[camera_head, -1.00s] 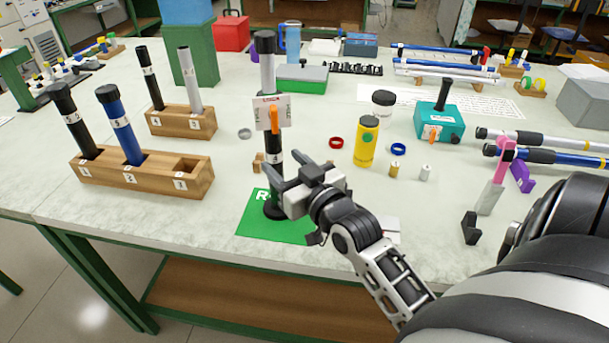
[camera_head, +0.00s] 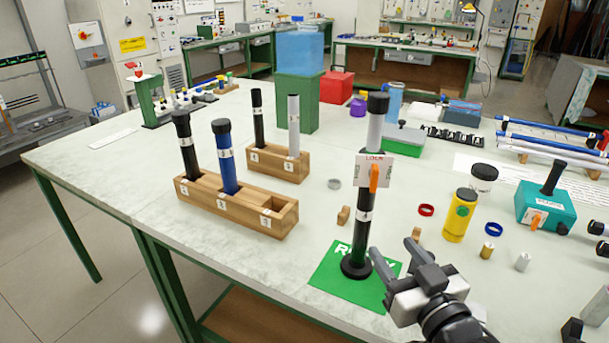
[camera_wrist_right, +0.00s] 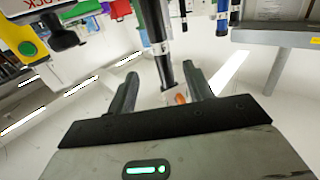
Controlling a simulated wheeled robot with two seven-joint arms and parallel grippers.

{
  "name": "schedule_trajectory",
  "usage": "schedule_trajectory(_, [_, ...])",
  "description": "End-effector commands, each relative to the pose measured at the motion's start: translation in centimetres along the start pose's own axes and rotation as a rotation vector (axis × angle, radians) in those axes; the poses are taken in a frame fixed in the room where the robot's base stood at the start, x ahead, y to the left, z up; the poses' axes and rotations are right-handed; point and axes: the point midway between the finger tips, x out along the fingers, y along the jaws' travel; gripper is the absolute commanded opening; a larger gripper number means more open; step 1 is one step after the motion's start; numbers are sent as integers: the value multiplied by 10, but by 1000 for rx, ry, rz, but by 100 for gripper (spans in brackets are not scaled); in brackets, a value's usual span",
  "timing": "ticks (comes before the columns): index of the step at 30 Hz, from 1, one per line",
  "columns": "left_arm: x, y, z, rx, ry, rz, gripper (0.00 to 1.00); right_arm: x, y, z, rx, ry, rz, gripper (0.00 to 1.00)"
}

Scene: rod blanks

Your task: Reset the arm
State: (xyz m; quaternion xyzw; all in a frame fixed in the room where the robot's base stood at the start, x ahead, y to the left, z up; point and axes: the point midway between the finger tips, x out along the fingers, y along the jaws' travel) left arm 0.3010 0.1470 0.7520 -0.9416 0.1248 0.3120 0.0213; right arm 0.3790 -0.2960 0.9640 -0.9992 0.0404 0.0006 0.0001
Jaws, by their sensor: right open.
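My right gripper (camera_head: 393,247) is open and empty at the lower right of the head view. Its two fingers point towards the back of the table. It is just right of an upright black post (camera_head: 363,222) with a grey, black-capped rod (camera_head: 376,122) at its top and a white LOCK plate with an orange lever (camera_head: 374,178). I see no contact with the post. The post's round base is on a green mat (camera_head: 333,279). In the right wrist view the fingers (camera_wrist_right: 160,75) are spread, with a dark post beyond them. My left gripper is out of view.
A wooden rack (camera_head: 240,214) with a black and a blue rod stands left of the post; a second rack (camera_head: 262,164) is behind. A yellow bottle (camera_head: 459,218), rings and a teal box (camera_head: 545,207) are to the right. The table's front left is clear.

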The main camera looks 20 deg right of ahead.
Motion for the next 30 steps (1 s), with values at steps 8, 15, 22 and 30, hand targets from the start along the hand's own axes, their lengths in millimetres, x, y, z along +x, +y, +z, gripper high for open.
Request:
schedule_trajectory(8, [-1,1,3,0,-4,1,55,-3,-20,27,-8,-169,-46,51])
schedule_trajectory(15, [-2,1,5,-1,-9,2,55,-46,-63,99,-66,-661,-144,51])
schedule_trajectory(22, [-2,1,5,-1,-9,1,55,-91,-76,128,-120,-950,-177,51])
schedule_trajectory(30, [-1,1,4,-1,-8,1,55,-135,-81,142,-171,-1186,-191,51])
